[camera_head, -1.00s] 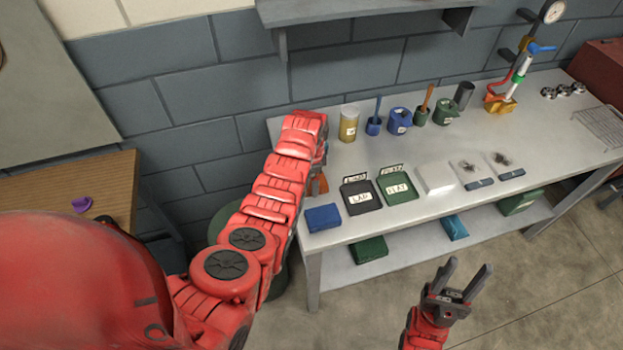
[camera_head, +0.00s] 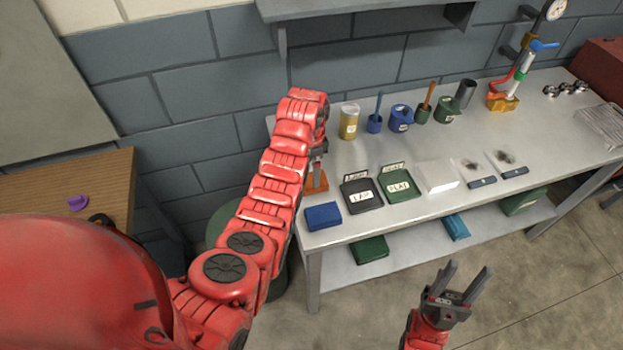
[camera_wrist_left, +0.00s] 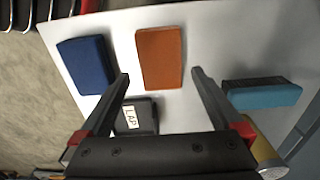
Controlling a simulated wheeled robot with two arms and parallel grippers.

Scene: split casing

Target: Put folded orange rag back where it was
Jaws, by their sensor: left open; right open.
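The folded orange rag (camera_wrist_left: 160,57) lies flat on the bench top. In the left wrist view it is between and beyond the fingertips of my left gripper (camera_wrist_left: 160,75), which is open and apart from it. In the head view a part of the orange rag (camera_head: 317,183) shows beside my left arm, whose gripper (camera_head: 318,155) is above the bench's left end, largely hidden by the arm. A folded blue rag (camera_head: 323,216) lies in front of the orange one. My right gripper (camera_head: 459,283) is open and empty in front of the bench.
A black LAP tray (camera_head: 373,206) and a green tray (camera_head: 403,192) lie right of the rag. A yellow jar (camera_head: 349,121) and blue and green pots stand behind. A teal block (camera_wrist_left: 265,93) shows in the wrist view. A white block (camera_head: 437,176) lies further right.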

